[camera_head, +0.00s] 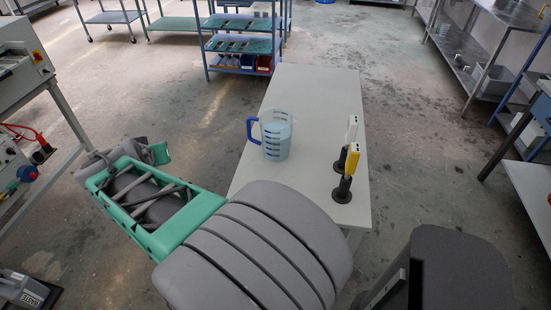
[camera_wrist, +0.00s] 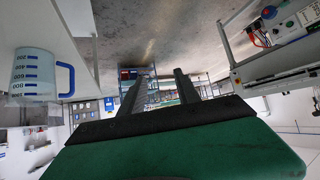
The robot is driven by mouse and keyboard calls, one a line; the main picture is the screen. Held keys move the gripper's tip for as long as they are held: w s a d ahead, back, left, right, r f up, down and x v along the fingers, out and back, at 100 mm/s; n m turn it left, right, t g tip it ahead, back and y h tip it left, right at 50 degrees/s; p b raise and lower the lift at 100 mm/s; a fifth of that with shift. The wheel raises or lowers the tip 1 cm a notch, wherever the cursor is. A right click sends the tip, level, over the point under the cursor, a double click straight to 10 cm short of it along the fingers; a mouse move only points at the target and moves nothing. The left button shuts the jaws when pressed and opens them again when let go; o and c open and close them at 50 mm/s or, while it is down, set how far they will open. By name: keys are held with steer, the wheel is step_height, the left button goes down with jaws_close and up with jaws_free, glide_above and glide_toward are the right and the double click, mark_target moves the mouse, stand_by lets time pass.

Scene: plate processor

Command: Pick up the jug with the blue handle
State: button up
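The jug (camera_head: 277,137) is clear with blue measuring marks and a blue handle (camera_head: 251,130) on its left side. It stands upright on the white table (camera_head: 318,100). In the wrist view the jug (camera_wrist: 34,75) appears at the left edge, with its handle towards the middle. My gripper (camera_wrist: 158,88) shows two dark fingers, spread apart with nothing between them. It is apart from the jug. In the head view my arm reaches to the left of the table, and the fingers cannot be made out there.
A white tool (camera_head: 351,130) and a yellow tool (camera_head: 353,160) stand in black holders on the table, right of the jug. A blue shelf cart (camera_head: 243,45) is behind the table. A machine (camera_head: 25,70) stands at far left. Open floor lies left of the table.

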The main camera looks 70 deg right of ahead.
steer(key=s+d+f+m+g+h+b, duration=0.1)
steer(key=s+d+f+m+h+b, duration=0.25)
steer(key=d, duration=0.45)
steer(key=s+d+f+m+g+h+b, duration=0.25)
steer(key=s+d+f+b, duration=0.2)
steer(key=d, duration=0.35)
steer(key=g+h+b, duration=0.2)
steer(key=h, duration=0.2)
glide_toward(248, 125)
steer(key=d, duration=0.3)
steer(key=shift+m+t, duration=0.25)
steer(key=shift+m, duration=0.05)
steer(key=d, duration=0.5)
steer(key=d+p, duration=0.1)
steer(key=d, duration=0.1)
steer(key=shift+w+d+r, duration=0.15)
steer(key=shift+d+r, duration=0.15)
steer(key=shift+d, duration=0.05)
steer(key=shift+w, duration=0.1)
steer(key=shift+c, duration=0.2)
jaws_close()
